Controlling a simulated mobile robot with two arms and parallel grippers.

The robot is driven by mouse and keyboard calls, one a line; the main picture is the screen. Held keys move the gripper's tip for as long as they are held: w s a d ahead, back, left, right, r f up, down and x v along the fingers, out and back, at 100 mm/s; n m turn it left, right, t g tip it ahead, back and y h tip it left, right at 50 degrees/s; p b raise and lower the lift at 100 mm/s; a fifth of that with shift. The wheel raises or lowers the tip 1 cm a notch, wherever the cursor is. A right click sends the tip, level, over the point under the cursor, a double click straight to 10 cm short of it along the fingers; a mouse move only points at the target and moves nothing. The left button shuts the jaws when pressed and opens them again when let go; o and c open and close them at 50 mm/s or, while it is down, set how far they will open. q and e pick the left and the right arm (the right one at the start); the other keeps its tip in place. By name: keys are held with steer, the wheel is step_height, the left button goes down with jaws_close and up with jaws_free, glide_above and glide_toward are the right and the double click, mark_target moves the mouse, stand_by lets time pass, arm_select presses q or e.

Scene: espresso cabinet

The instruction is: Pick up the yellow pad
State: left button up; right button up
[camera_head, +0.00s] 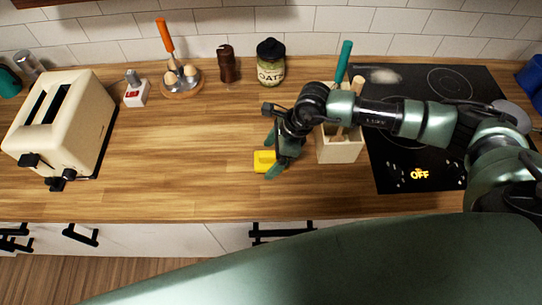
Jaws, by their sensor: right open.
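The yellow pad (262,161) lies on the wooden counter near its front edge, in the middle of the head view. My right gripper (271,157) is at the pad, with one finger in front of it and one behind it. The gripper is open. Its fingers and wrist cover the right part of the pad, and I cannot tell whether they touch it. My left gripper is not in view.
A utensil box (340,150) stands just right of my right gripper, beside the black cooktop (400,165). A cream toaster (60,120) is at the left. An oats jar (271,65), a brown grinder (227,65) and an egg holder (181,85) stand along the wall. The counter left of the pad is clear.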

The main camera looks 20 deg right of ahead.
mark_target(271, 154)
steer(key=c, duration=1.2)
steer(key=shift+c, duration=1.4)
steer(key=shift+r, duration=0.65)
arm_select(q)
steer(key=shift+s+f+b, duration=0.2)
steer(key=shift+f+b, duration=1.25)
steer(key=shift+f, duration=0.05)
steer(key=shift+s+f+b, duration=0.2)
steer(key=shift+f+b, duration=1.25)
arm_select(e)
steer(key=shift+r, duration=9.45)
